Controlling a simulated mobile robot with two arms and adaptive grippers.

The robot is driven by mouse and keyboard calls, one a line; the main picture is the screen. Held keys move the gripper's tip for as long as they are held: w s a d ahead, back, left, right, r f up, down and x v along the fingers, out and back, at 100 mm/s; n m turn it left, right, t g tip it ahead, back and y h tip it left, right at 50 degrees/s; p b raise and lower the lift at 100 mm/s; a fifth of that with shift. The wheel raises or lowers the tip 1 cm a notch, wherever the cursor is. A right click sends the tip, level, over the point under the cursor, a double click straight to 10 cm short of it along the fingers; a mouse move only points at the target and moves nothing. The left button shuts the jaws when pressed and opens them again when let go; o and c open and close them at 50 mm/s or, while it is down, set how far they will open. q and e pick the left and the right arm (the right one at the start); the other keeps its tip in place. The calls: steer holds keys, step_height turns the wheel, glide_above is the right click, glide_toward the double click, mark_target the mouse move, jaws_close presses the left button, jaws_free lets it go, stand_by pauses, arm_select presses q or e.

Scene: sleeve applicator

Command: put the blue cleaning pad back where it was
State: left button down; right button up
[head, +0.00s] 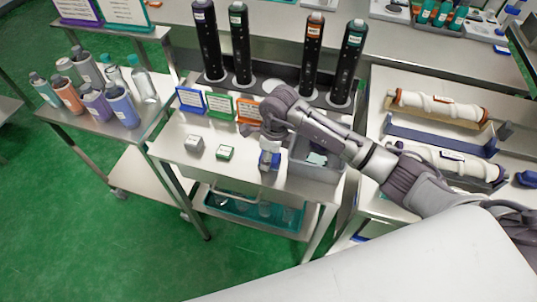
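My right arm reaches in from the right, and its gripper (270,148) points down over the front of the white table. Directly below it is a small pale item with blue on it (268,161), which may be the blue cleaning pad. The gripper partly covers this item. I cannot tell whether the fingers touch or hold it. A small grey-white block (194,145) and a small green-and-white block (225,153) sit to its left. My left gripper is not in view.
A grey bin (318,172) with pale teal pieces inside stands right of the gripper. Blue (190,100), green (220,106) and orange (250,110) framed signs stand behind. Several tall black cylinders rise further back. Bottles (123,107) crowd the left cart.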

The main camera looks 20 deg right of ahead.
mark_target(274, 157)
steer(key=shift+f, duration=0.1)
steer(key=o, duration=0.7)
steer(key=shift+f, duration=0.1)
steer(key=shift+c, duration=0.2)
steer(key=o, duration=0.4)
steer(key=shift+o, duration=0.2)
steer(key=shift+r, duration=0.55)
step_height(274, 157, up, 11)
steer(key=d+b, duration=0.1)
steer(key=b, duration=0.2)
steer(key=shift+s+r, duration=0.15)
steer(key=shift+s, duration=0.25)
